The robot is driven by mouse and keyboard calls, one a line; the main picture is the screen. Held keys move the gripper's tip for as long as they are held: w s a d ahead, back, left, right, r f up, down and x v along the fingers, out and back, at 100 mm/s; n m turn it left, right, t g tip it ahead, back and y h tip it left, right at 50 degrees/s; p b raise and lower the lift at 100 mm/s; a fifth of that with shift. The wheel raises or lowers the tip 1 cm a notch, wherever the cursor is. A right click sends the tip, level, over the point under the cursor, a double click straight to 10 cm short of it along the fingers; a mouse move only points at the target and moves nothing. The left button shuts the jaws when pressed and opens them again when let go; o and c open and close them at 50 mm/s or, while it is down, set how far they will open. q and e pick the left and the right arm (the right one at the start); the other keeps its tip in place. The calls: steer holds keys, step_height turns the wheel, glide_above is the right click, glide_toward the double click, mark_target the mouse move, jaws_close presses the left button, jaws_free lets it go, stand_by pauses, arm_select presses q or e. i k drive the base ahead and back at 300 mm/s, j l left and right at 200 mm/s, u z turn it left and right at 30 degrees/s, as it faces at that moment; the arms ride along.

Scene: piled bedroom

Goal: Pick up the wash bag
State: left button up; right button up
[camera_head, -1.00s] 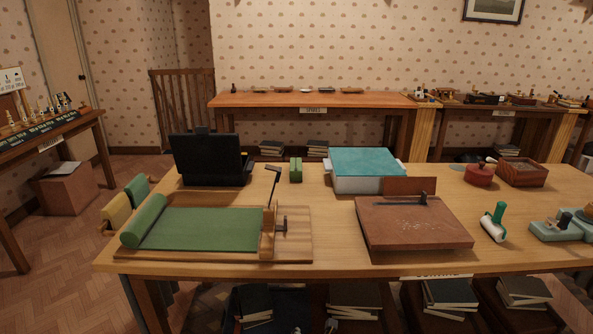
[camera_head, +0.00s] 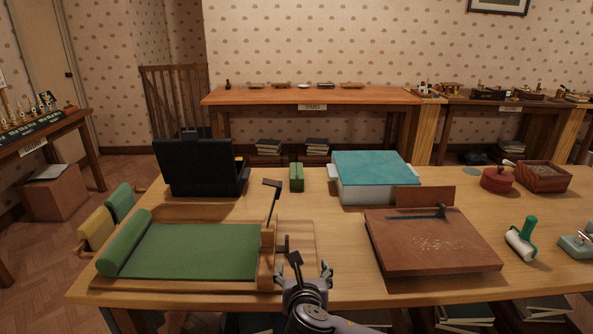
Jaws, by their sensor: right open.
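I cannot tell for sure which thing is the wash bag. A black, boxy, bag-like thing (camera_head: 196,166) stands at the back left of the table, with a bit of yellow showing at its right side. My right gripper (camera_head: 304,273) comes in from the bottom middle at the table's front edge. Its fingers are apart and empty, well in front and to the right of the black thing. My left gripper is not in view.
On the table (camera_head: 340,283) are a green-padded wooden board (camera_head: 195,250) with an upright lever, a small green block (camera_head: 297,177), a teal-topped white box (camera_head: 370,172), a brown board (camera_head: 430,240) and a green-handled roller (camera_head: 522,238). Bare table lies between the boards.

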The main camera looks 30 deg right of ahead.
mark_target(296, 173)
steer(key=i+l, duration=0.5)
steer(key=i, duration=0.2)
steer(key=i+l, duration=0.5)
steer(key=i, duration=0.15)
